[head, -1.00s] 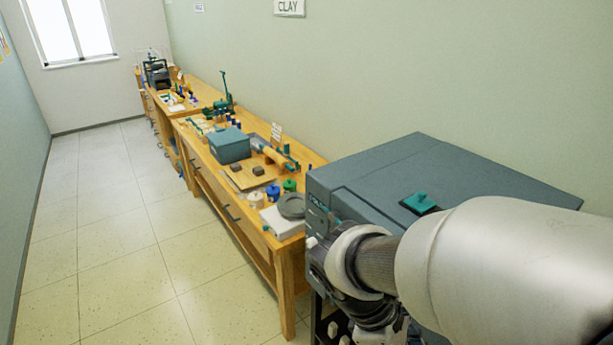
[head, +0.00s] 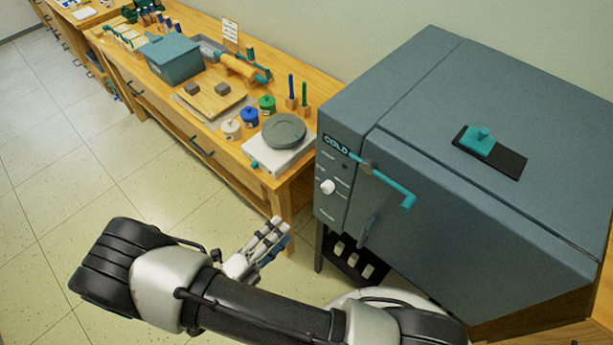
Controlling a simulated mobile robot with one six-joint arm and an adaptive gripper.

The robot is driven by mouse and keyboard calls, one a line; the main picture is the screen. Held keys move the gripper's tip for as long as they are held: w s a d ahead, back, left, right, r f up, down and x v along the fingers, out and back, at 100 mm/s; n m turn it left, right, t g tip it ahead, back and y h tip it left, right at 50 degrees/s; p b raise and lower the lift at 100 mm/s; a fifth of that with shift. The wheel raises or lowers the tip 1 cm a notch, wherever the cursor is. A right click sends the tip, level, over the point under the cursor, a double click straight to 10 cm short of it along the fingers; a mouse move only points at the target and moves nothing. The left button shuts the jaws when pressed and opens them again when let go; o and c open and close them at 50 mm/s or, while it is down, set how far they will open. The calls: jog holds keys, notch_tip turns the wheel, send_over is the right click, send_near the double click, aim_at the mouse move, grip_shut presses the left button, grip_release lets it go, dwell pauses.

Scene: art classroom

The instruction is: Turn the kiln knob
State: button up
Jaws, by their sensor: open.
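The kiln (head: 470,215) is a large grey box at the right, with a teal handle (head: 385,180) on its front and a "COLD" label (head: 336,145) on its narrow left panel. The kiln knob (head: 327,187) is small, round and white, below that label, in plain view. My gripper (head: 280,232) is open and empty, left of the knob and lower in the picture, apart from the kiln. It points up and right, in front of the table's near end.
The wooden table (head: 205,140) left of the kiln holds a wheel-like grey disc (head: 284,131), coloured jars (head: 249,116), a teal box (head: 173,60) and tools. A teal-handled piece (head: 480,142) lies on the kiln top. The floor (head: 60,180) at left is clear.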

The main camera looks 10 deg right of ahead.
aim_at(325, 190)
jog(key=b+x, duration=0.1)
jog(key=x, duration=1.6)
jog(key=shift+d+b, duration=0.2)
jog(key=shift+b, duration=0.1)
jog(key=shift+c, duration=0.3)
jog(key=c, duration=1)
